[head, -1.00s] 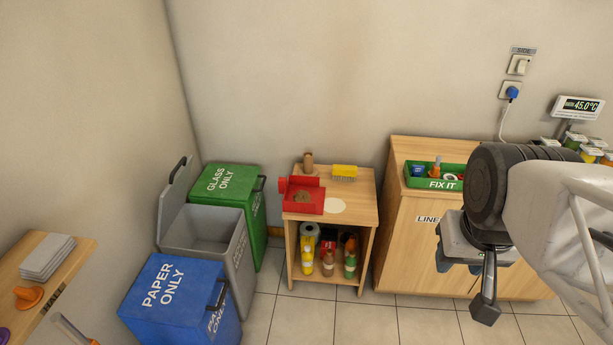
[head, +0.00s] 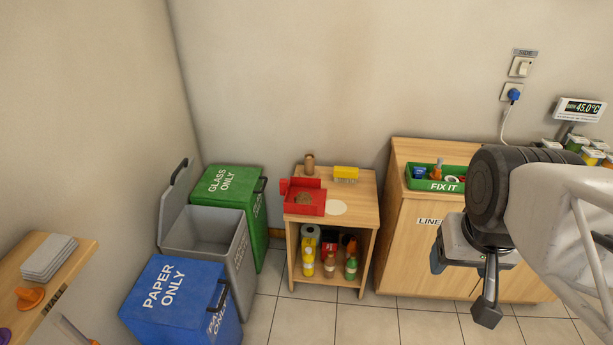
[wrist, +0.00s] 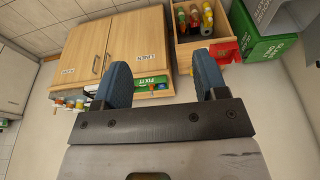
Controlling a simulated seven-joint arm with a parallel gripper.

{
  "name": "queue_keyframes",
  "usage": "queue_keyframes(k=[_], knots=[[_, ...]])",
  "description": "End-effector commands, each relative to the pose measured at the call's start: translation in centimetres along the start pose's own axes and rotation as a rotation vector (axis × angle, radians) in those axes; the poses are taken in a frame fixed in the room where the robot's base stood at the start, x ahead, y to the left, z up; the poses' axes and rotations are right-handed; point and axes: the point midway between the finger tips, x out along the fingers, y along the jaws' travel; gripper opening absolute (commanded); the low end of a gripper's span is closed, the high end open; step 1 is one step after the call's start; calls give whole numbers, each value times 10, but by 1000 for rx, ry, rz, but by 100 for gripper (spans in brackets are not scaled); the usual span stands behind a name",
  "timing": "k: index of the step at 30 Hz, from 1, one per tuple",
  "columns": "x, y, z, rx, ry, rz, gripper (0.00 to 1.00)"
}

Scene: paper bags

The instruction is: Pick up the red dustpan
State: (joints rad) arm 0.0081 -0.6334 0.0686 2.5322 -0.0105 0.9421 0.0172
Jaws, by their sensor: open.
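The red dustpan (head: 318,206) lies on top of the small wooden shelf unit (head: 356,190), with brownish debris in its pan and its handle toward the left. Part of it also shows as a red shape in the wrist view (wrist: 226,53), beyond the right fingertip. My gripper (head: 462,290) hangs in front of the wooden cabinet at right, well to the right of the dustpan. In the wrist view my gripper (wrist: 162,76) has its two blue fingers wide apart with nothing between them.
Bottles fill the shelf below. Green, grey and blue bins (head: 172,293) stand left. A green FIX IT tray (head: 421,184) sits on the cabinet at right. Floor in front is clear.

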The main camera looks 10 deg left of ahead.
Motion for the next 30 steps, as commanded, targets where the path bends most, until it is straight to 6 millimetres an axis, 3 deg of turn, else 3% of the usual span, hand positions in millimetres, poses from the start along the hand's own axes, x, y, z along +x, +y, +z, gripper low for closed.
queue_keyframes(k=[5, 11, 17, 30], knots=[[0, -1, -3, -1, 3, -2, 66], [3, -7, -23, -11, 24, -16, 66], [11, -21, -66, -28, 71, -46, 66], [43, -67, -182, -59, 208, -119, 66]])
